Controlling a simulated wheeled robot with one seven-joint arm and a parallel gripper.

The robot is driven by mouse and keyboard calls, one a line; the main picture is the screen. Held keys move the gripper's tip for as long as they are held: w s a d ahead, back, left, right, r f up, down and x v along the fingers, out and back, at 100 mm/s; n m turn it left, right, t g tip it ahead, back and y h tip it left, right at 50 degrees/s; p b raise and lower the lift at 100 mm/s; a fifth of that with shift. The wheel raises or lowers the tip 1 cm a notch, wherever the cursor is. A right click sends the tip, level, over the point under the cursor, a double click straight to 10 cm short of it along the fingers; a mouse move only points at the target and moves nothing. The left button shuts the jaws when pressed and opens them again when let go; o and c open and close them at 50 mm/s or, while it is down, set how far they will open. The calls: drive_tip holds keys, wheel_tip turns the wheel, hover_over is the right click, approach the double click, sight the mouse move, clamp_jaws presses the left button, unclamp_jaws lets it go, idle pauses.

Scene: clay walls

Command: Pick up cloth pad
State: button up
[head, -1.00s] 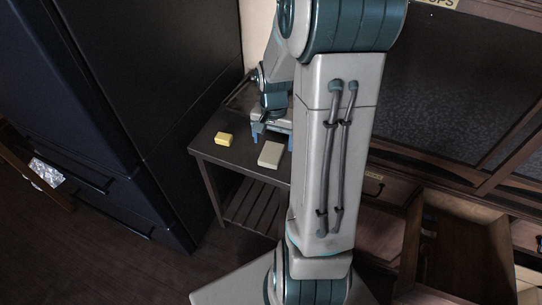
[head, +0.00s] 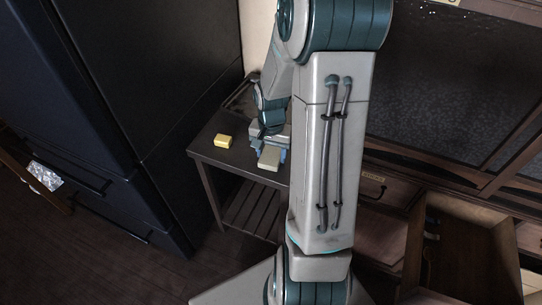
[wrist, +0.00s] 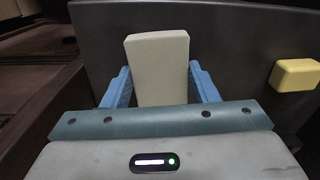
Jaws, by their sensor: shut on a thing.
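The cloth pad is a pale beige, flat block (wrist: 158,70) between the two blue fingers in the wrist view. In the head view the pad (head: 268,158) shows at the near side of my gripper, over the small dark table. My gripper (head: 269,148) is low at the tabletop and shut on the pad; its fingers (wrist: 160,88) stand on either side of it in the wrist view. The near end of the pad is hidden behind the gripper body in the wrist view. I cannot tell whether the pad still touches the tabletop.
A yellow block (head: 223,141) lies on the dark table (head: 206,153), left of my gripper; it also shows in the wrist view (wrist: 294,75). A tall dark cabinet (head: 150,90) stands left of the table. An open drawer (head: 465,250) is at the lower right.

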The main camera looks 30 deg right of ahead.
sight(271, 154)
wheel_tip(271, 154, up, 10)
drive_tip(key=p, duration=0.2)
drive_tip(key=shift+p, duration=0.3)
